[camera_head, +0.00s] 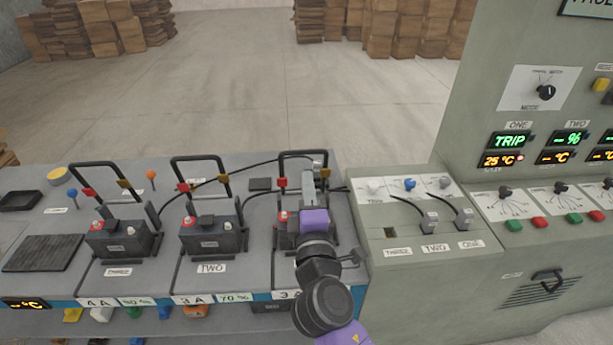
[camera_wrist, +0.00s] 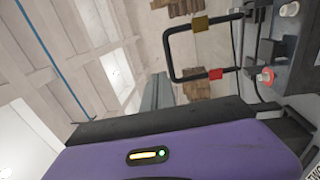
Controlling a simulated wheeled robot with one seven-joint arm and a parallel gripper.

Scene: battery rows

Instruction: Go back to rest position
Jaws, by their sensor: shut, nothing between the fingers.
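My gripper (camera_head: 317,168) is at the right battery bay in the head view, close to the black handle frame (camera_head: 283,153) of that bay. It looks shut and empty. My purple wrist covers much of the right battery (camera_head: 285,232). I cannot tell whether the gripper touches the frame. The battery labelled TWO (camera_head: 211,233) and the battery labelled THREE (camera_head: 120,238) sit upright in their bays.
A cable (camera_head: 243,166) runs across the bays at handle height. To the right, a panel holds plugs (camera_head: 429,220) labelled TWO and ONE. The tall control cabinet (camera_head: 465,110) reads TRIP under ONE. Stacked boxes (camera_head: 400,28) stand far back across open floor.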

